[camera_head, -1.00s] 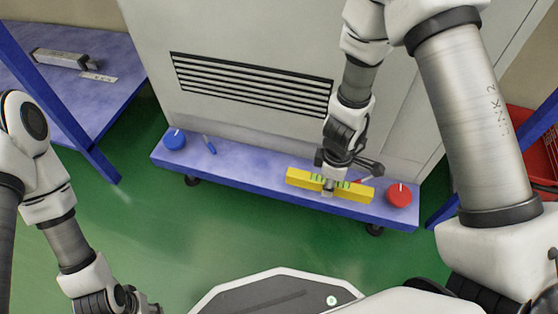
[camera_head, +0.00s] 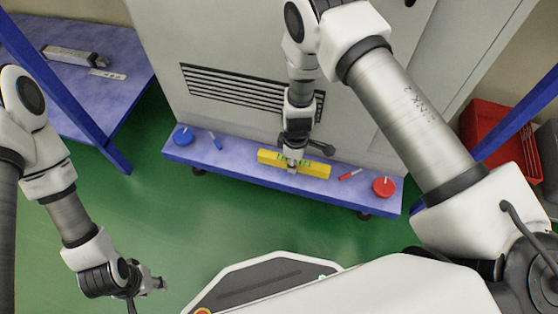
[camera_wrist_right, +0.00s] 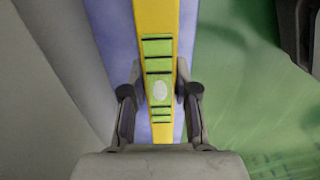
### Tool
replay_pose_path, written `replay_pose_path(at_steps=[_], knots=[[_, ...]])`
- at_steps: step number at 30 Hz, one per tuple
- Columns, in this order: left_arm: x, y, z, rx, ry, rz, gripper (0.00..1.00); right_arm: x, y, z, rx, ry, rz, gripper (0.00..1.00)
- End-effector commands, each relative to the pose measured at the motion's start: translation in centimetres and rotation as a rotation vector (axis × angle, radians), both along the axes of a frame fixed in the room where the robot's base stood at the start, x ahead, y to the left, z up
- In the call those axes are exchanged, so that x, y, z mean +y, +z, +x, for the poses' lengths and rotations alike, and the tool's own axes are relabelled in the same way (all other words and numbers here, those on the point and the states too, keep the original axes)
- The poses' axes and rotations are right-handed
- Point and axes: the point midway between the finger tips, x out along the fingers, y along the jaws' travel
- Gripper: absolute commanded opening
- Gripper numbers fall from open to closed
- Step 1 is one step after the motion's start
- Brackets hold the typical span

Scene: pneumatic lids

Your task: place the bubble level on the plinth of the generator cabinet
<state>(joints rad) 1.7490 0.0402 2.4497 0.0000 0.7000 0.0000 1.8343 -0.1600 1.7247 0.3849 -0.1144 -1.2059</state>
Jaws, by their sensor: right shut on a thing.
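The bubble level is a yellow bar (camera_head: 320,170) with green vials; it also shows in the right wrist view (camera_wrist_right: 156,15). My right gripper (camera_head: 291,166) is shut on it near its middle, with one finger on each side in the wrist view. The level lies lengthwise along the blue plinth (camera_head: 235,164) of the grey generator cabinet (camera_head: 230,40), over its middle part. I cannot tell whether its underside touches the plinth. My left gripper (camera_head: 158,284) is above the green floor, away from the plinth; its finger opening is unclear.
On the plinth are a blue knob (camera_head: 183,136) and a blue marker (camera_head: 215,141) at left, and a red marker (camera_head: 350,174) and red knob (camera_head: 384,187) at right. A blue shelf (camera_head: 65,85) stands left, red crates (camera_head: 495,130) right.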

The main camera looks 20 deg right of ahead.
Motion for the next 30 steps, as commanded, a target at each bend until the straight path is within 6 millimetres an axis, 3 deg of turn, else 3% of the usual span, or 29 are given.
replay_pose_path(at_steps=[1,3,8,11,16,26,27,28,30], knots=[[0.0,-1.7,0.0,0.0,0.0,0.0,0.4,0.7,-1.0,1.0,-0.004,0.005,-0.001,0.0],[0.0,-2.7,0.0,0.0,0.0,0.0,0.4,1.7,-1.1,2.5,-0.006,0.004,-0.002,0.0],[0.0,-3.4,0.0,0.0,0.0,0.0,0.4,3.0,-0.7,4.2,-0.002,0.0,-0.001,0.0],[0.0,-4.0,0.0,-0.001,0.0,0.0,0.4,3.2,-1.4,4.4,0.001,-0.001,-0.002,0.0],[0.0,-6.3,0.0,0.0,0.0,0.0,0.4,3.2,-4.3,4.4,0.0,-0.001,-0.001,0.0],[0.0,-6.0,0.0,-0.001,0.0,0.0,0.4,3.2,-4.3,4.4,0.001,-0.001,-0.001,0.0],[0.0,-6.0,0.0,-0.001,0.0,0.0,0.4,3.2,-4.3,4.3,0.001,-0.001,-0.002,0.32],[0.0,-5.9,0.0,-0.001,0.0,0.0,0.4,3.2,-4.3,4.3,0.001,-0.001,-0.001,0.39],[0.0,-5.9,0.0,-0.001,0.0,0.0,0.4,3.2,-4.3,4.3,0.001,-0.001,-0.001,0.39]])
